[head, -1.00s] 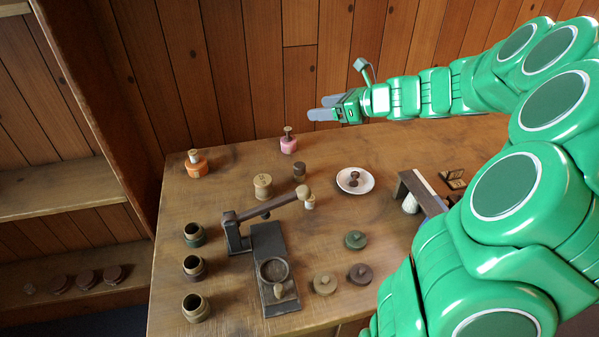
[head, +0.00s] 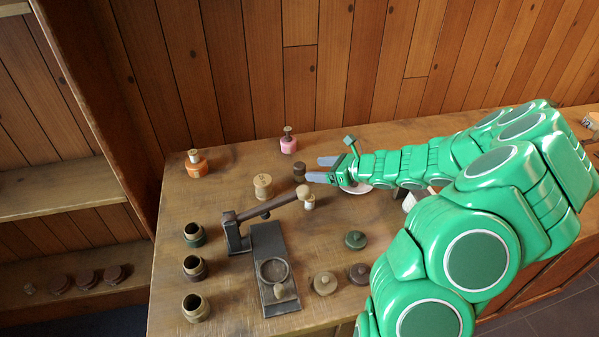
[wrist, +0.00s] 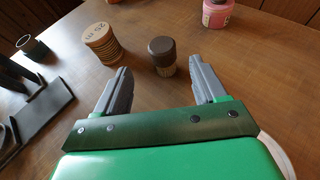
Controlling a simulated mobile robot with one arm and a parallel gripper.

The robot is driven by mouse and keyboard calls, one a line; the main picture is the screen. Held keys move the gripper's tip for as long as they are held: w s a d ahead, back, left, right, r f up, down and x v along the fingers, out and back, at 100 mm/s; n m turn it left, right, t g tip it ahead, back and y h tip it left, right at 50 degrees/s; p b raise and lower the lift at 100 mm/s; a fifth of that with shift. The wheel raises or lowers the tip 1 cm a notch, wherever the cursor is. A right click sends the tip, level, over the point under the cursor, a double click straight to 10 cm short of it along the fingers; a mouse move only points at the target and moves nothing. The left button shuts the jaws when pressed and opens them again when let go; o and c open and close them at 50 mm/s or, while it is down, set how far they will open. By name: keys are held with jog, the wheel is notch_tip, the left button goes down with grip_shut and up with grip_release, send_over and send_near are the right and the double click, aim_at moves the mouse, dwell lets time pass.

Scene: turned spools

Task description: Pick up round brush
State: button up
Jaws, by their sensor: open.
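The round brush appears to be the short, round piece with a dark brown top and paler lower part (wrist: 162,56). It stands upright on the table, and in the head view (head: 299,172) it is just left of my fingertips. My gripper (head: 316,169) is open and low over the table, its fingers pointing left. In the wrist view my gripper (wrist: 158,72) has the brush ahead of it, roughly in line with the gap between the fingers. The fingers look apart from it, with nothing between them.
A ribbed wooden spool (wrist: 101,43) stands close left of the brush. A pink jar (head: 288,144) is behind it. A lever press (head: 268,262) stands in front, its arm reaching near. A white dish (head: 357,189) is partly hidden under my gripper. An orange jar (head: 196,167) is far left.

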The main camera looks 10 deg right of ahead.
aim_at(299, 165)
jog(key=shift+x, duration=3.9)
jog(key=shift+w+d+r, duration=0.1)
jog(key=shift+w+r, duration=0.05)
jog(key=shift+w, duration=0.05)
jog(key=shift+c, duration=0.5)
jog(key=c, duration=1)
